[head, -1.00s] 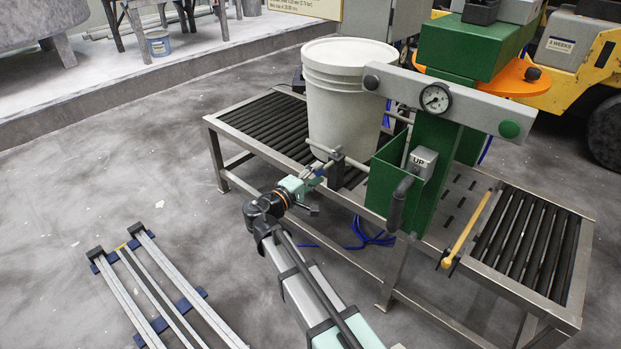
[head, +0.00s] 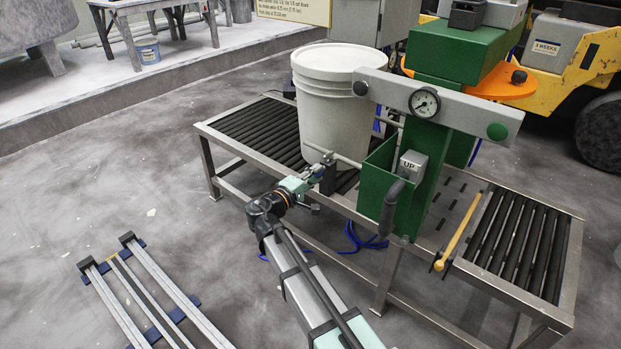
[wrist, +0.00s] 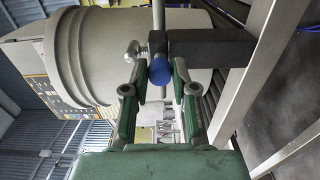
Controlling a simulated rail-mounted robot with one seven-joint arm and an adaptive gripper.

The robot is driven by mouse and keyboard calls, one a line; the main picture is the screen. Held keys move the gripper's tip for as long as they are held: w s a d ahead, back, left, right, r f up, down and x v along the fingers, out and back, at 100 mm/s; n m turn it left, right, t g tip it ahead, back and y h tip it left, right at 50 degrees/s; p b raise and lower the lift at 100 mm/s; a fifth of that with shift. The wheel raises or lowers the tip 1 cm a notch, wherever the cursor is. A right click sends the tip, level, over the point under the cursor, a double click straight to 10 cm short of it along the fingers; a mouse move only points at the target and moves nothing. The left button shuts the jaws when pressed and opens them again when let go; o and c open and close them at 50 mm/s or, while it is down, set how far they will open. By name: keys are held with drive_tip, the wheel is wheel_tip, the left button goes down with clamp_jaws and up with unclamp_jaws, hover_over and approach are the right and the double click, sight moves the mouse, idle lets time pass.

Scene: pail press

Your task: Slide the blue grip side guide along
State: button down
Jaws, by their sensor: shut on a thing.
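The blue grip (wrist: 159,71) of the side guide sits between the two fingertips of my gripper (wrist: 158,84) in the wrist view. My gripper is shut on it. In the head view my gripper (head: 312,180) reaches the near edge of the conveyor, and the grip itself is hidden there by the fingers. The side guide's dark block (wrist: 210,48) is just beyond the grip, and its pale rod (head: 335,155) runs beside the pail. The light grey lidded pail (head: 334,105) stands upright on the rollers, close behind the rod.
A yellow bar (head: 459,230) lies across the conveyor's right part. Rails (head: 150,290) lie on the floor at left.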

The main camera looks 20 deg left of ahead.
drive_tip(key=shift+x, duration=0.95)
drive_tip(key=c, duration=0.8)
unclamp_jaws()
drive_tip(key=shift+c, duration=0.2)
